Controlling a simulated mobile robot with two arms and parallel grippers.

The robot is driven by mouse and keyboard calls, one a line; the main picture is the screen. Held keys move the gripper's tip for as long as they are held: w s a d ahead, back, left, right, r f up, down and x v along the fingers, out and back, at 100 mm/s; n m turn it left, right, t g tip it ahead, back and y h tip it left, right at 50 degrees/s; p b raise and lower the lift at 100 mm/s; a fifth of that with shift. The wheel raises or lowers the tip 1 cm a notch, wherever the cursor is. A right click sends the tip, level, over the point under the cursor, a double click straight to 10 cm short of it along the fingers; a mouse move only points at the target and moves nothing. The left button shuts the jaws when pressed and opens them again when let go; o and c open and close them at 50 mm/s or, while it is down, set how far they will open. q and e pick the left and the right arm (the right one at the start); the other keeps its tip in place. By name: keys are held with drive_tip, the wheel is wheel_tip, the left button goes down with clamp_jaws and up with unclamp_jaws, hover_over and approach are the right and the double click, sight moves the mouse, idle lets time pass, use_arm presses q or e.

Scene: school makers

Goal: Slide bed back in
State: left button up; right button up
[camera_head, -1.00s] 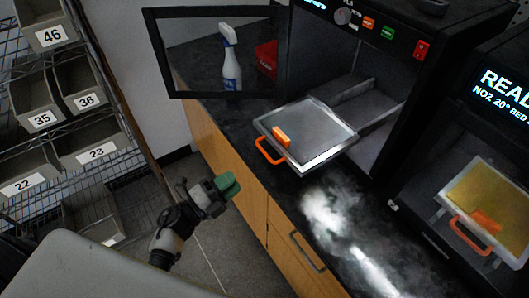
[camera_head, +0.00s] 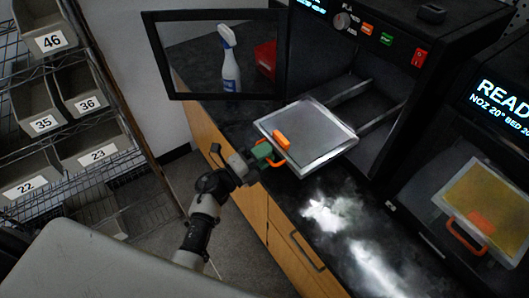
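The print bed (camera_head: 318,132) is a grey square plate with a light metal rim. It sticks out of the front of the left printer (camera_head: 372,70), above the dark counter, with rails (camera_head: 378,116) showing behind it. An orange block (camera_head: 281,139) is at its near left edge, and its orange loop handle (camera_head: 277,163) is below that. My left gripper (camera_head: 263,151), with green fingertips, is at the handle and overlaps part of it. Whether the fingers are closed around the handle cannot be told. My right gripper is not in view.
The printer's framed glass door (camera_head: 146,58) stands open to the left. Behind it are a spray bottle (camera_head: 231,70) and a red container (camera_head: 266,58). A second printer at right holds a yellow bed (camera_head: 485,200). Shelves with numbered bins (camera_head: 95,150) stand at left.

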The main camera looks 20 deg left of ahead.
use_arm(q)
clamp_jaws()
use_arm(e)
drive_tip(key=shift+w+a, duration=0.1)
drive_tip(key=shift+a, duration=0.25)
